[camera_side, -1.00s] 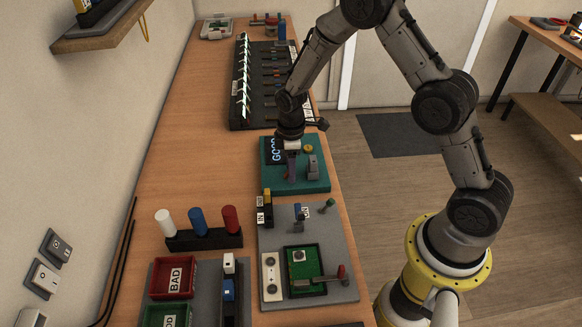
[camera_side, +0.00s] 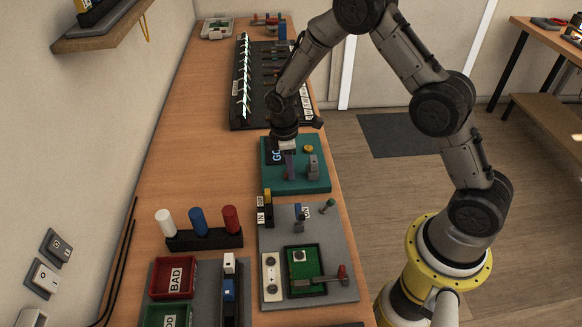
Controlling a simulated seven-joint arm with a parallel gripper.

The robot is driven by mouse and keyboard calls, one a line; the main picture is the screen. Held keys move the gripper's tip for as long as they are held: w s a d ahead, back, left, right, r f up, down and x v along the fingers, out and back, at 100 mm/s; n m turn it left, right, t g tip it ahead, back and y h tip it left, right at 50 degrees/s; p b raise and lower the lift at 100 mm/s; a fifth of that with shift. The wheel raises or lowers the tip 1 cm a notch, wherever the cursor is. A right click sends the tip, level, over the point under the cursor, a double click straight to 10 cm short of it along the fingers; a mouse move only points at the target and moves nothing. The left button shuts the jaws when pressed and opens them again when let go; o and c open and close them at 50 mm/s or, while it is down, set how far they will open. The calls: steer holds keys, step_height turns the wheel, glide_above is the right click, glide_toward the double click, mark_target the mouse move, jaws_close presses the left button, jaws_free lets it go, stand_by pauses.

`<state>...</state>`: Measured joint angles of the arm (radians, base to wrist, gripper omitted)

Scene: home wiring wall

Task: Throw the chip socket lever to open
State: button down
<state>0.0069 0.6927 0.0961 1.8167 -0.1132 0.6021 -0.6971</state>
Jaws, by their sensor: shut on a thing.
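The teal tester board (camera_side: 318,183) lies on the bench, with a dark display that reads partly "GO" behind my gripper. My gripper (camera_side: 289,174) points down over the middle of this board, and its jaws are shut on the chip socket lever. The lever is mostly hidden by the jaws; a small dark red part (camera_side: 285,175) shows beside them. The lever's exact angle cannot be made out. A grey upright block (camera_side: 313,167) and a round yellow button (camera_side: 308,149) are on the board, right of my gripper.
In front of the board is a grey plate (camera_side: 335,240) with a green circuit board (camera_side: 301,262) and a red-handled lever (camera_side: 342,272). Behind is a dark rack (camera_side: 240,118) of tools. A red "BAD" bin (camera_side: 160,278) and white, blue and red posts stand front left.

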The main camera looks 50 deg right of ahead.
mark_target(276, 178)
steer(key=g+h, duration=0.1)
steer(key=w+a+g+h, duration=0.1)
steer(key=g+h, duration=0.1)
steer(key=shift+w+a+g+h, duration=0.2)
steer(key=shift+w+g+h, duration=0.05)
steer(key=shift+g+h, duration=0.05)
steer(key=g+h, duration=0.2)
steer(key=w+a+g+h, duration=0.1)
steer(key=g+h, duration=0.1)
steer(key=shift+w+a+f, duration=0.1)
steer(key=shift+f, duration=0.1)
stand_by(0.4)
steer(key=c, duration=0.8)
jaws_free()
steer(key=shift+r, duration=0.1)
